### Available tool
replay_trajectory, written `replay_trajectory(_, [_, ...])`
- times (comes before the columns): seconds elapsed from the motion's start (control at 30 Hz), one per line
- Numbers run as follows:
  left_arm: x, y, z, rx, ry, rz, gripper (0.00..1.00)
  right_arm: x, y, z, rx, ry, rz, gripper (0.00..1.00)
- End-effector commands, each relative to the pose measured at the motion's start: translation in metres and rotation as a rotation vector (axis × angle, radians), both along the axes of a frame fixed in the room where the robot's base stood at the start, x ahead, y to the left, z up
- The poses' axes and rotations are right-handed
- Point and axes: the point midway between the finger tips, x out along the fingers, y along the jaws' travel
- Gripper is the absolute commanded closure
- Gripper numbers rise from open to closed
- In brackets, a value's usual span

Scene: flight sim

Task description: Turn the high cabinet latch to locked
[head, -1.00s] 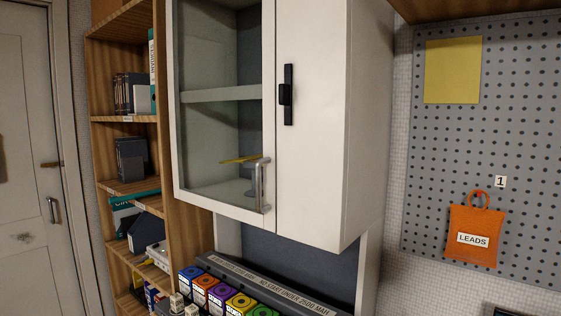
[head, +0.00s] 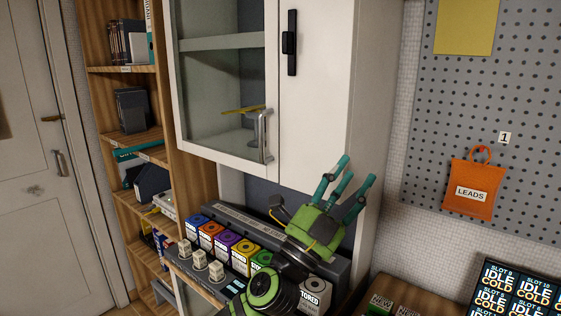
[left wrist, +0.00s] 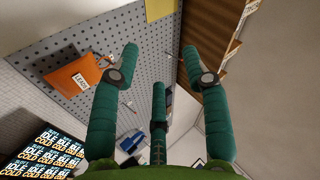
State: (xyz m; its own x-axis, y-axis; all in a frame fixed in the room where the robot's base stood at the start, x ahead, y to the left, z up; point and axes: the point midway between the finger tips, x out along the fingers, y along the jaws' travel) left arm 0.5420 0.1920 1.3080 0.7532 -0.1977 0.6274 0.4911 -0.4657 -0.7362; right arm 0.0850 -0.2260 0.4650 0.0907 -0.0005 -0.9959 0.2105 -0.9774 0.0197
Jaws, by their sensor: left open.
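The high cabinet (head: 312,130) is white, with a glass left door (head: 222,98) and a solid right door. The black latch (head: 290,42) is mounted on the solid door near the seam, its plate upright with a small knob at mid-height. My left gripper (head: 345,185), green with teal fingers, is below and to the right of the latch, in front of the cabinet's lower right corner. Its fingers are spread, pointing up, and empty. In the left wrist view the open fingers (left wrist: 160,75) show with nothing between them. My right gripper is not in view.
Colored boxes (head: 222,241) stand in a row below the cabinet. A metal handle (head: 263,136) sticks out from the glass door. A pegboard (head: 440,100) with an orange LEADS pouch (head: 472,188) is at the right. A wooden bookshelf (head: 185,130) stands left.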

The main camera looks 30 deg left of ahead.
Motion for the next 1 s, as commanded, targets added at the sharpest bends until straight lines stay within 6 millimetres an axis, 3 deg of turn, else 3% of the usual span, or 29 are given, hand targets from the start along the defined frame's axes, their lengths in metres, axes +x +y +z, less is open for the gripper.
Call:
replay_trajectory(0.03, [-0.01, -0.019, 0.042, 0.17, -0.146, -0.022, 0.54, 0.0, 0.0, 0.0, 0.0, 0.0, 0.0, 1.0])
replay_trajectory(0.1, [-0.024, -0.044, 0.078, 0.411, -0.305, -0.038, 0.54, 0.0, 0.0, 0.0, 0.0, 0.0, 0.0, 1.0])
replay_trajectory(0.2, [-0.034, -0.068, 0.107, 0.779, -0.457, -0.012, 0.54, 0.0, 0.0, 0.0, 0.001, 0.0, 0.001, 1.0])
replay_trajectory(0.3, [-0.027, -0.065, 0.123, 1.146, -0.507, 0.08, 0.54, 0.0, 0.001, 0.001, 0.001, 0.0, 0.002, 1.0])
replay_trajectory(0.37, [-0.018, -0.047, 0.133, 1.35, -0.482, 0.167, 0.54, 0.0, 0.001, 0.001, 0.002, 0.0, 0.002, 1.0])
replay_trajectory(0.5, [-0.003, 0.03, 0.166, 1.699, -0.292, 0.412, 0.54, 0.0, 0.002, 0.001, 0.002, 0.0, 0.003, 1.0])
replay_trajectory(0.6, [-0.007, 0.091, 0.191, 1.822, -0.115, 0.574, 0.54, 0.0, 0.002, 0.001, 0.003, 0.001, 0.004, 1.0])
replay_trajectory(0.7, [-0.017, 0.137, 0.209, 1.873, 0.033, 0.685, 0.54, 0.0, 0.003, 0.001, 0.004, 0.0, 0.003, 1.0])
replay_trajectory(0.83, [-0.026, 0.168, 0.219, 1.887, 0.137, 0.753, 0.54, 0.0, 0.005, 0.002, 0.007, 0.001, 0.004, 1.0])
replay_trajectory(1.0, [-0.009, 0.171, 0.222, 1.892, 0.158, 0.76, 0.54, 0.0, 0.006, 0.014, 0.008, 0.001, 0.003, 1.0])
